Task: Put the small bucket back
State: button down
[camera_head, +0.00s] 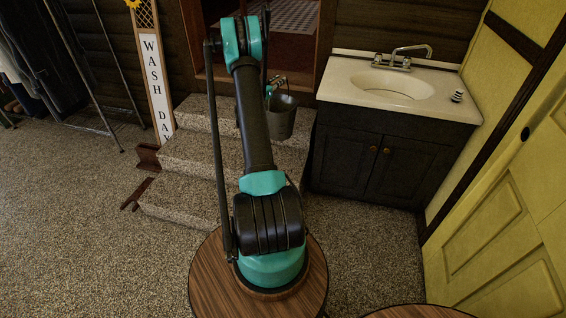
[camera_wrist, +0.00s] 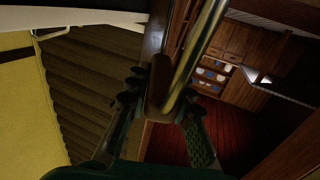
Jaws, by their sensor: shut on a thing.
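The small grey metal bucket (camera_head: 281,117) hangs upright from my gripper (camera_head: 275,83) in the head view, in front of the carpeted steps and just left of the sink cabinet. In the wrist view my gripper (camera_wrist: 160,98) is shut on a brown grip, which appears to be the bucket's handle (camera_wrist: 159,82). A shiny metal curve beside it appears to belong to the bucket. My arm hides part of the steps, and the bucket's inside is mostly hidden.
A dark cabinet (camera_head: 372,160) with a white sink top (camera_head: 340,75) stands right of the bucket. Carpeted steps (camera_head: 185,153) lead to a doorway. A "WASH DAY" sign (camera_head: 155,85) and metal rack (camera_head: 88,75) stand left. A yellow door (camera_head: 500,220) is at right. Floor is open at left.

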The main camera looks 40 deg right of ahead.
notch_tip(320, 180, down, 21)
jog(key=s+d, duration=0.1)
jog(key=d, duration=0.1)
jog(key=shift+r+m+g, duration=0.15)
jog(key=shift+m+g, duration=0.15)
jog(key=shift+g, duration=0.1)
jog(key=c, duration=1.3)
grip_release()
jog(key=shift+s, duration=0.15)
jog(key=shift+c, duration=0.2)
jog(key=shift+a, duration=0.1)
